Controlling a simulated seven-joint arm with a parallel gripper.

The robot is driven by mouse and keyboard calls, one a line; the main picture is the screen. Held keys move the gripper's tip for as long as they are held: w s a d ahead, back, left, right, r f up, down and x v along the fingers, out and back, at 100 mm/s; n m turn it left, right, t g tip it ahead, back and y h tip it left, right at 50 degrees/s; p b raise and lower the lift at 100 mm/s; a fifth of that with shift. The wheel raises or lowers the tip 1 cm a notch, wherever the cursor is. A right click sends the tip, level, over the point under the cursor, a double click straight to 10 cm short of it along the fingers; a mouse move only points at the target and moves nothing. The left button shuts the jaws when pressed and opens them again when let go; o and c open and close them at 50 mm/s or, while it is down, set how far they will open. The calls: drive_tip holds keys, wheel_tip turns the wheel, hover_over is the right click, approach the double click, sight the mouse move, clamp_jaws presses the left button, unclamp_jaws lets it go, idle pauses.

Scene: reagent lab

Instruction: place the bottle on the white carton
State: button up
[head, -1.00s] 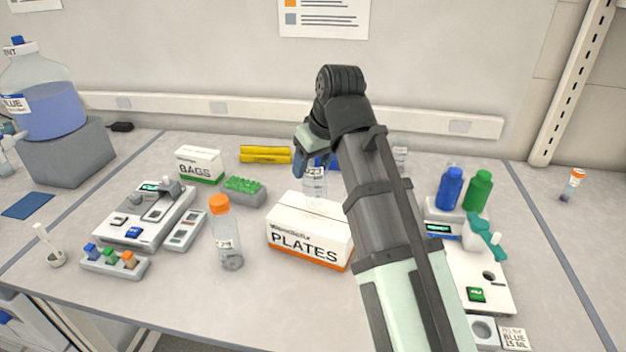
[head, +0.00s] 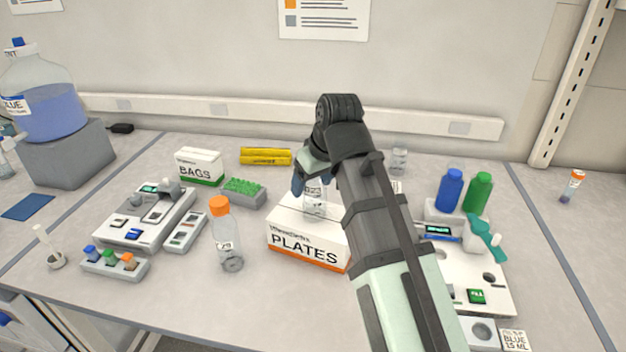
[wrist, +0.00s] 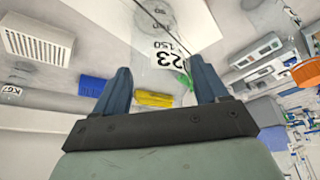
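An orange-capped clear bottle (head: 226,240) stands just left of the carton. A green rack (head: 243,192), a BAGS box (head: 200,167) and a yellow item (head: 265,156) are behind left. Blue (head: 450,190) and green (head: 479,192) bottles stand right.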

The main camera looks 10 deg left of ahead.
drive_tip(key=shift+o, duration=1.2)
drive_tip(key=v, duration=1.2)
drive_tip(key=shift+r, duration=0.15)
